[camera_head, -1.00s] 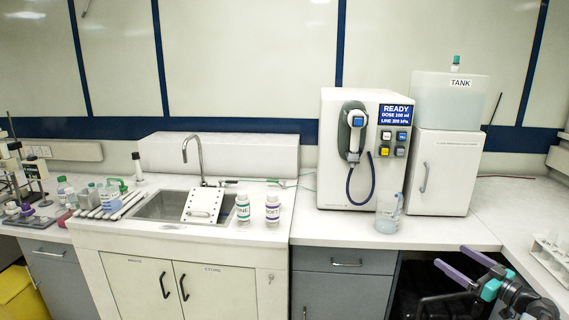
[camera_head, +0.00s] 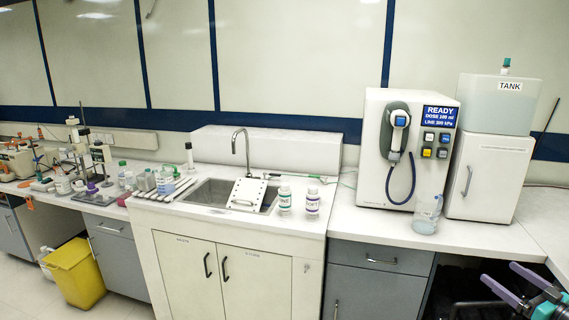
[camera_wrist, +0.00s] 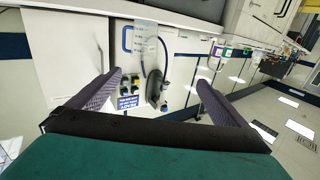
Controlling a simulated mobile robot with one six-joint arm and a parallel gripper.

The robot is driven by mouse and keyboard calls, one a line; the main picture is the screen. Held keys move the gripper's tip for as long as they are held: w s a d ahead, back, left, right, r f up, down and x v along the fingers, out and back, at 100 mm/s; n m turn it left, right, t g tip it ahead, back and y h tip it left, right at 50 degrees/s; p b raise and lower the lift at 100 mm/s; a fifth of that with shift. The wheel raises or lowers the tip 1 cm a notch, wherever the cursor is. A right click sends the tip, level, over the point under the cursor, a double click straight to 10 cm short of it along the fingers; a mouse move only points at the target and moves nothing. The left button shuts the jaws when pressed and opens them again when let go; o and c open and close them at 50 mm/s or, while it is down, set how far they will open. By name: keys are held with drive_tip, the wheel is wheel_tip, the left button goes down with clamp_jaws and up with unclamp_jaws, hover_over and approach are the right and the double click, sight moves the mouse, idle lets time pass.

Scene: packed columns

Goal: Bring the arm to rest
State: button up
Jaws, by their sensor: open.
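My gripper (camera_head: 519,291) is at the lower right of the head view, partly cut off by the frame edge. Its two purple fingers are spread apart, with nothing between them. In the wrist view, my gripper (camera_wrist: 158,100) also shows open, its fingers wide apart and empty. The dispenser (camera_wrist: 150,80) is beyond the fingers and appears upside down. In the head view, my gripper is in front of the counter's right part, to the right of and below the beaker. The rest of my arm is mostly out of view.
A white dispenser (camera_head: 372,170) marked READY stands on the counter beside the tank (camera_head: 499,105). A clear beaker (camera_head: 426,213) stands before it. Two bottles (camera_head: 284,198) (camera_head: 312,202) stand right of the sink (camera_head: 208,194). A yellow bin (camera_head: 76,272) is on the floor at left.

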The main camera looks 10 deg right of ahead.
drive_tip(key=w+a+f+g+y, duration=0.15)
drive_tip(key=w+a+f, duration=0.35)
drive_tip(key=a, duration=0.6)
drive_tip(key=w+a+f+n+y, duration=0.1)
drive_tip(key=w+a+f+y, duration=0.25)
drive_tip(key=w+a, duration=0.5)
drive_tip(key=w+a+f+y, duration=0.1)
drive_tip(key=w+a+f, duration=0.4)
drive_tip(key=a, duration=0.7)
drive_tip(key=w+a+f+m+h, duration=0.4)
drive_tip(key=a+f+m+h, duration=0.1)
drive_tip(key=a+f, duration=0.9)
drive_tip(key=s+a+f+m+g+h, duration=0.1)
drive_tip(key=s+a+f+g+h, duration=0.15)
drive_tip(key=s+f, duration=0.45)
drive_tip(key=s+a+f+g+h, duration=0.1)
drive_tip(key=s+f+g+h, duration=0.1)
drive_tip(key=s+f+g, duration=0.35)
drive_tip(key=s+a+f+m+g+h, duration=0.1)
drive_tip(key=s+a+f+g+h, duration=0.1)
drive_tip(key=s+f, duration=0.7)
drive_tip(key=s+a+f+n+g+y, duration=0.1)
drive_tip(key=s+g, duration=0.5)
drive_tip(key=s, duration=0.6)
drive_tip(key=s+a+f+n+g, duration=0.1)
drive_tip(key=s+g, duration=0.5)
drive_tip(key=s, duration=0.7)
drive_tip(key=shift+s+a+f+n+y, duration=0.15)
drive_tip(key=shift+s+a+n+y, duration=0.2)
drive_tip(key=shift+a+n, duration=0.65)
